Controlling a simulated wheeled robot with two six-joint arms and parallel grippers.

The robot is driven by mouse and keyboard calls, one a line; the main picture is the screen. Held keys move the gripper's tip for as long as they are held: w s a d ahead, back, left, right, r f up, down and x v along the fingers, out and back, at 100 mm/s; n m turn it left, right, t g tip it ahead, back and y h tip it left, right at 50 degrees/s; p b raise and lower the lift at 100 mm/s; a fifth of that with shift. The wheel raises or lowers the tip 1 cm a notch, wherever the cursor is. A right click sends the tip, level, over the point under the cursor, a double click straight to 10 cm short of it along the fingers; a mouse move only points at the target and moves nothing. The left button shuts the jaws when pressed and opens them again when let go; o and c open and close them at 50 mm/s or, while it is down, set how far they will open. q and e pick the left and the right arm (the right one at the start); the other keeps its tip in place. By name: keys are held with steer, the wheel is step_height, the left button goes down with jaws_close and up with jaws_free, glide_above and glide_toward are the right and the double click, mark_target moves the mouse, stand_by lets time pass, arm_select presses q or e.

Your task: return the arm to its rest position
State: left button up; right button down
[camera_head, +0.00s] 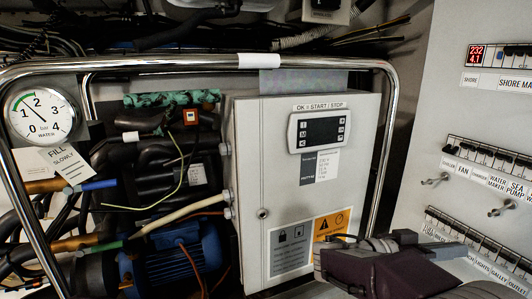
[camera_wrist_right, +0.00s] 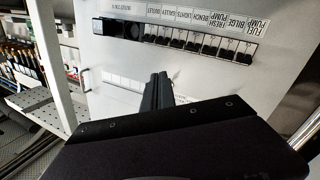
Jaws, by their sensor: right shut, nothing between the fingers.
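My right gripper (camera_head: 452,250) is at the lower right of the head view, in front of the control box and beside the breaker panel. Its dark wrist covers the box's lower right corner. In the right wrist view its two dark fingers (camera_wrist_right: 158,92) lie together, with nothing between them. They point toward the breaker panel (camera_wrist_right: 200,75); I cannot tell the exact gap to it. My left gripper is not in either view.
The grey control box (camera_head: 350,185) stands inside a chrome tube frame (camera_head: 190,62). A pressure gauge (camera_head: 38,113), hoses and a blue motor (camera_head: 185,262) are at left. The breaker panel (camera_head: 410,200) at right carries switch rows and small metal toggles.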

steer(key=s+a+f+n+g+y, duration=0.1)
steer(key=s+f+n+y, duration=0.15)
steer(key=f, duration=0.35)
steer(key=s+f+n+g+y, duration=0.1)
steer(key=s+f+y, duration=0.25)
steer(key=f, duration=0.35)
steer(key=s+a+f+n+g+y, duration=0.1)
steer(key=s+f+g+y, duration=0.1)
steer(key=s+f+y, duration=0.3)
steer(key=s+a+f+n+y, duration=0.2)
steer(key=a+f+n+y, duration=0.1)
steer(key=a+f, duration=0.6)
steer(key=w+a+f+n+t+y, duration=0.4)
steer(key=w+a+n, duration=0.2)
steer(key=a, duration=0.1)
step_height(320, 180, up, 38)
steer(key=p, duration=3.7)
steer(key=shift+s+f, duration=0.25)
steer(key=shift+s, duration=0.05)
steer(key=shift+f+m, duration=0.1)
steer(key=shift+m, duration=0.25)
